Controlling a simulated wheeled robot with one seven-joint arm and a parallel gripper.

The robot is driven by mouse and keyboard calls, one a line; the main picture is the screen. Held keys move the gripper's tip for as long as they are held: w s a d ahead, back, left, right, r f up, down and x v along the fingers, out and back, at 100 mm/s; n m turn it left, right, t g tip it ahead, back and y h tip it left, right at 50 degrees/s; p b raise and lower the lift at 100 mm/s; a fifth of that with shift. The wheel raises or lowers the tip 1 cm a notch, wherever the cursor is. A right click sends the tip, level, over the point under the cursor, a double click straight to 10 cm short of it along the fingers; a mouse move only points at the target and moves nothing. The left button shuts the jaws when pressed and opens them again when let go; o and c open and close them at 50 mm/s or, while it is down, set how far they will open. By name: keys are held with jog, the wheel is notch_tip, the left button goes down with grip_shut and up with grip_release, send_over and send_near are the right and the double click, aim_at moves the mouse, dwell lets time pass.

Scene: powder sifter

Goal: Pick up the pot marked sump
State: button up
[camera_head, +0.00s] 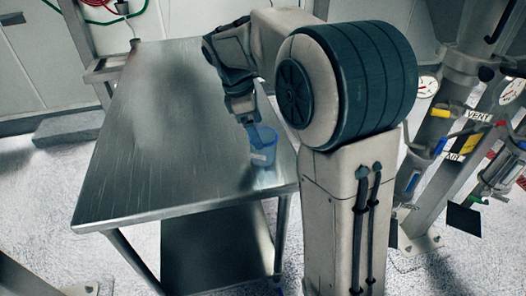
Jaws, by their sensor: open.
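A small blue, see-through pot (263,150) stands upright on the steel table near its right edge. It has a pale label on its side, too small to read, so I cannot tell whether it is marked sump. My gripper (248,121) points down at the pot's rim on its upper left side. The jaws are open, and at least one fingertip overlaps the rim in the picture. I cannot tell whether it touches the pot or sits inside it.
The steel table (150,135) is otherwise bare, with free room left of the pot. A metal frame (97,70) stands behind it on the left. Pipework with gauges (427,87) and a VENT sign (478,117) stands to the right, beyond my arm.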

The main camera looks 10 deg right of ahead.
aim_at(265, 147)
jog(key=x, duration=0.7)
jog(key=shift+d+f+b, duration=0.15)
jog(key=shift+f+b, duration=0.1)
jog(key=shift+b, duration=0.15)
jog(key=c, duration=1.1)
